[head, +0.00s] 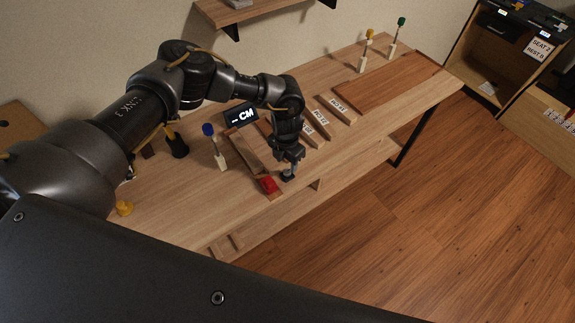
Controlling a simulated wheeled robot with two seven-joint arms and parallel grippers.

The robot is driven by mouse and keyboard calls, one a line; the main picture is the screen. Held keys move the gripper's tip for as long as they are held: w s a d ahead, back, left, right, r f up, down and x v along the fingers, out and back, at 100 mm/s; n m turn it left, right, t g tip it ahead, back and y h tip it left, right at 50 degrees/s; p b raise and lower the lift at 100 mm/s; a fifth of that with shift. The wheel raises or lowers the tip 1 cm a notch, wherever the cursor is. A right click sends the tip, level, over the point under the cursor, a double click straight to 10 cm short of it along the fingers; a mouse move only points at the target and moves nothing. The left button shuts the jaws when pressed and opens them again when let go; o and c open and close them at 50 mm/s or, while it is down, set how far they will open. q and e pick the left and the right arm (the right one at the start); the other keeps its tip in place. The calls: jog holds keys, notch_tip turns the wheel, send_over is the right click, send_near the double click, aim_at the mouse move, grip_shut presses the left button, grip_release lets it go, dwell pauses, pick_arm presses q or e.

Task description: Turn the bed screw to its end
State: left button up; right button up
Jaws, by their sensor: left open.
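My left arm reaches in from the left over the wooden bench (185,218). Its gripper (288,174) points down near the bench's front edge and is open. A red block (268,184) sits on the end of a wooden strip just left of the gripper, apart from it in the picture. I cannot pick out the bed screw for certain; the gripper may hide it. My right gripper is not in view.
Several labelled wooden blocks (338,108) lie right of the gripper. Posts with a blue knob (208,130), a yellow knob (370,34) and a green knob (402,21) stand on the bench. A yellow knob (124,208) lies left. Floor (420,220) in front is clear.

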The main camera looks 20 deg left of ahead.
aim_at(287, 172)
pick_arm(q)
notch_tip(287, 172, down, 4)
jog(key=shift+d+r+p, duration=0.15)
jog(key=shift+r+p, duration=0.05)
jog(key=shift+p, duration=0.15)
jog(key=shift+s+f, duration=0.1)
jog(key=shift+f, duration=0.35)
jog(key=c, duration=1)
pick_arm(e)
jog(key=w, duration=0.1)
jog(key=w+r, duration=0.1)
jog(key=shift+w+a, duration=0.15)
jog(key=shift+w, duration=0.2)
